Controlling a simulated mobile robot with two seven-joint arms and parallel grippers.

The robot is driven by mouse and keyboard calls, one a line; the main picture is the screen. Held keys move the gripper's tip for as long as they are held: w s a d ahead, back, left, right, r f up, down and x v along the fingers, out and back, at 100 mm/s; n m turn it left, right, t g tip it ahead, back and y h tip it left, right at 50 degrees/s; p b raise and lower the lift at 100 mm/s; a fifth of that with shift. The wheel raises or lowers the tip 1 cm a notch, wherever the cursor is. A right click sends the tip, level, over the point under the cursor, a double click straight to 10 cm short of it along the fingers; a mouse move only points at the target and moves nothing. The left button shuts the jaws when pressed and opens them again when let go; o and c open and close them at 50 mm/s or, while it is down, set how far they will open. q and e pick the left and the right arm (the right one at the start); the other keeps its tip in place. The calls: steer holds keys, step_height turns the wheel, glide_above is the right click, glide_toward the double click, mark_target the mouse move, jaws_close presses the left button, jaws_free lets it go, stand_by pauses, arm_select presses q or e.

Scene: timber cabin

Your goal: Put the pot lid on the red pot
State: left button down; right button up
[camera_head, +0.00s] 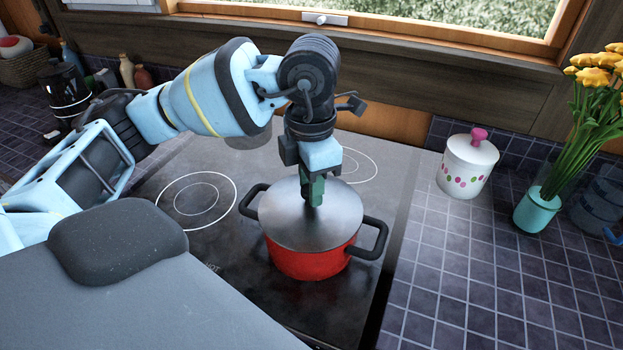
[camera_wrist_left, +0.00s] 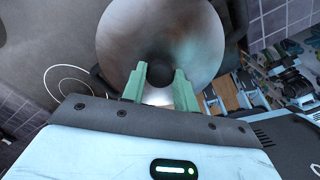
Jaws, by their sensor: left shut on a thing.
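The red pot (camera_head: 308,264) stands on the black cooktop, with a dark handle on each side. The grey metal pot lid (camera_head: 335,225) lies over the pot's top and looks about level; I cannot tell whether it rests fully on the rim. My left gripper (camera_head: 313,203) points down from above, shut on the lid's knob. In the left wrist view, the green fingers of the gripper (camera_wrist_left: 160,88) stand on either side of the dark knob of the lid (camera_wrist_left: 118,35). My right gripper is not in view.
The cooktop (camera_head: 230,250) has free room around the pot. A white canister with a pink knob (camera_head: 467,168) and a teal vase of yellow flowers (camera_head: 538,211) stand on the tiled counter (camera_head: 450,270) at right. Bottles and a basket (camera_head: 22,70) are at far left.

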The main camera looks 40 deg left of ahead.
arm_select(q)
steer(key=shift+f, duration=0.1)
steer(key=c, duration=1)
jaws_free()
step_height(320, 180, up, 8)
steer(key=shift+f, duration=0.1)
